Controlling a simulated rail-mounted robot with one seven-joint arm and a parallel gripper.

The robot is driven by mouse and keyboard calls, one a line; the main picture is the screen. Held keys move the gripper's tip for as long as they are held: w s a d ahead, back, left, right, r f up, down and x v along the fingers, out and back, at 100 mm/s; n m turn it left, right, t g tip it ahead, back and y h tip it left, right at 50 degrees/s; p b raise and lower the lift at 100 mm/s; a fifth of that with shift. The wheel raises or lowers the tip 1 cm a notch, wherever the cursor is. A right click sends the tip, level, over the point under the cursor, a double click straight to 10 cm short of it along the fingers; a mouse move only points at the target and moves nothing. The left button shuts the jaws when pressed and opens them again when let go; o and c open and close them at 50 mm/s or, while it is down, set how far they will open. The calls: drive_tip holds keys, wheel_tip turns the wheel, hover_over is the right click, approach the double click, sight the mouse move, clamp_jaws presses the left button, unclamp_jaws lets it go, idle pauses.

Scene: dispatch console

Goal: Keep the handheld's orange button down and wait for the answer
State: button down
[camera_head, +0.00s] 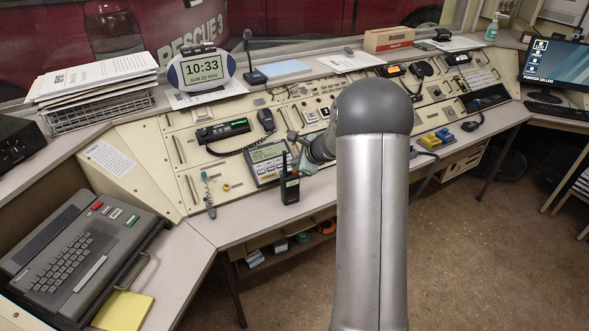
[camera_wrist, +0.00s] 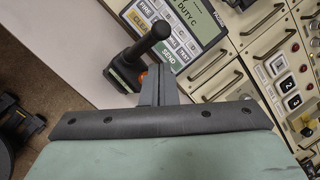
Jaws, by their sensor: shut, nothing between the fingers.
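The handheld (camera_head: 290,188) is a black radio with a thick antenna, standing upright on the console's front ledge. In the wrist view the handheld (camera_wrist: 125,72) is seen from above, its antenna leaning across the picture. A bit of its orange button (camera_wrist: 143,78) shows beside my fingers. My gripper (camera_wrist: 158,74) is shut and empty, its fingertips at the handheld's side by the button. Whether they touch or press the button cannot be told, since the fingers hide part of it. In the head view my arm covers most of the gripper.
A grey keypad unit with a lit screen (camera_head: 268,153) stands close behind the handheld; the same unit fills the top of the wrist view (camera_wrist: 186,25). A corded handset (camera_head: 265,119) is on the panel behind. The ledge left of the handheld is mostly clear.

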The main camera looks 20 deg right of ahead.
sight(297, 175)
wheel_tip(297, 175, up, 5)
drive_tip(key=p, duration=0.3)
drive_tip(key=shift+p, duration=0.3)
